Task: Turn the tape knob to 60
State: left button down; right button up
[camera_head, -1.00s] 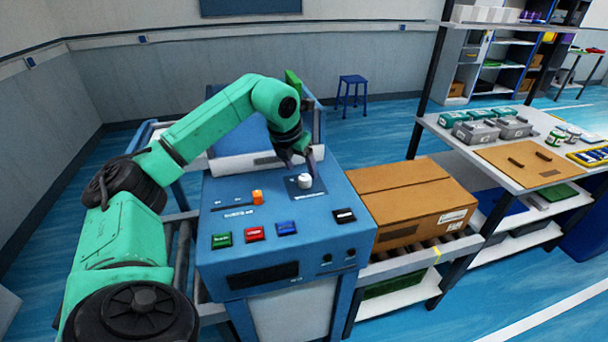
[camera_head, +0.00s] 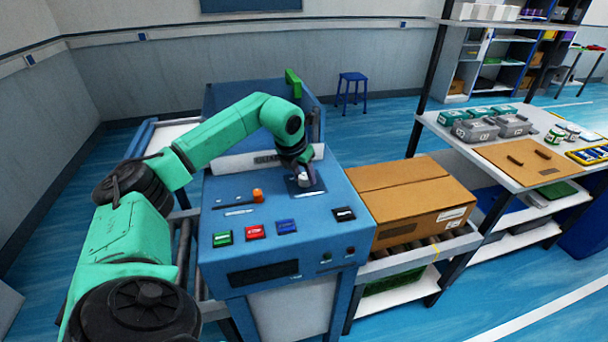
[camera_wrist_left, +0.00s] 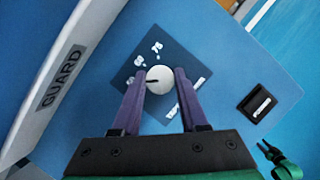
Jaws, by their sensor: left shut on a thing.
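The tape knob (camera_wrist_left: 159,79) is a round white knob with a dark pointer line, on a dark square plate (camera_wrist_left: 190,68) with white number marks. It also shows in the head view (camera_head: 303,180), on the blue machine's panel at the upper right. My left gripper (camera_wrist_left: 160,84) has its two purple fingers on either side of the knob, shut on it. In the head view my left gripper (camera_head: 303,172) reaches down to the knob from above. My right gripper is in neither view.
The blue panel (camera_head: 223,190) also holds an orange knob (camera_head: 257,195) and green, red, blue and black buttons. A white bar marked GUARD (camera_wrist_left: 62,75) runs beside my gripper. A cardboard box (camera_head: 412,200) stands to the right, near a shelf (camera_head: 450,130).

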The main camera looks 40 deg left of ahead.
pick_arm(q)
jog(key=shift+m, duration=0.3)
jog(key=shift+a+m, duration=0.1)
jog(key=shift+m, duration=0.2)
jog(key=shift+r+m+h, duration=0.1)
jog(key=shift+m+h, duration=0.5)
jog(key=shift+m, duration=0.5)
jog(key=m+h+p, duration=0.1)
jog(key=m, duration=0.1)
jog(key=m+h, duration=0.1)
jog(key=m, duration=0.2)
jog(key=shift+w+a+g+p, duration=0.1)
jog(key=shift+g+p, duration=0.2)
jog(key=shift+p, duration=0.1)
jog(key=shift+c, duration=2.2)
grip_release()
